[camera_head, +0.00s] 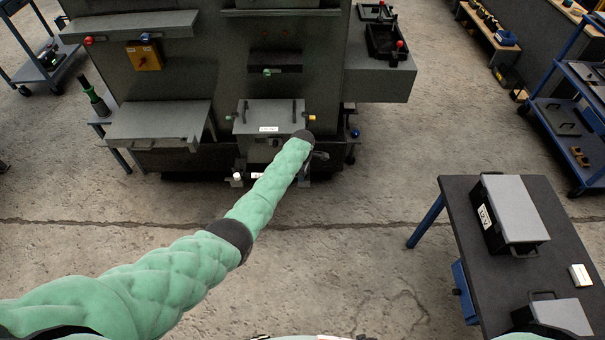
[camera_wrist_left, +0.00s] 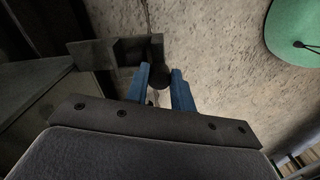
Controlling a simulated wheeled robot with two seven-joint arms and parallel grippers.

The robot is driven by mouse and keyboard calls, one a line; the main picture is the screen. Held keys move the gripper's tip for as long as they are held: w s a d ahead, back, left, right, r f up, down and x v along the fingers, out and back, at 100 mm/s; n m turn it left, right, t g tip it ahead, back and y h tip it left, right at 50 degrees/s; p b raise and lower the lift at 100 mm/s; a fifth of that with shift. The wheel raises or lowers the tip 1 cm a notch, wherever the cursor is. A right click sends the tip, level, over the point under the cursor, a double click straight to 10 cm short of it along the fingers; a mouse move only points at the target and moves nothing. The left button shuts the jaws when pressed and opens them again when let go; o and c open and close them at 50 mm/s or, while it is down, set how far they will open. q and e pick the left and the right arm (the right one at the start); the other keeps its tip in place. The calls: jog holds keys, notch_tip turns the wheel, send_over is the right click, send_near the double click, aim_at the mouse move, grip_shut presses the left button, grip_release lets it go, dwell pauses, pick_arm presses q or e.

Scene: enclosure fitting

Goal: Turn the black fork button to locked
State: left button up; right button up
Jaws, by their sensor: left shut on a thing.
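My left arm reaches to the front of the grey machine (camera_head: 225,75). Its gripper is mostly hidden behind the wrist in the head view. In the left wrist view, the two blue fingers of my left gripper (camera_wrist_left: 160,73) are shut on a small dark round knob, which looks like the black fork button (camera_wrist_left: 158,77). A dark bracket (camera_wrist_left: 95,52) stands next to it on the left. The button's turned position cannot be made out. My right gripper is in neither view.
A grey box with handles (camera_head: 262,116) sits on the machine front beside my wrist. A dark table (camera_head: 465,205) at the right carries a case (camera_head: 515,208) and a smaller box (camera_head: 562,315). Blue carts stand at both far sides. Open concrete floor lies between.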

pick_arm(q)
jog(key=o, duration=1)
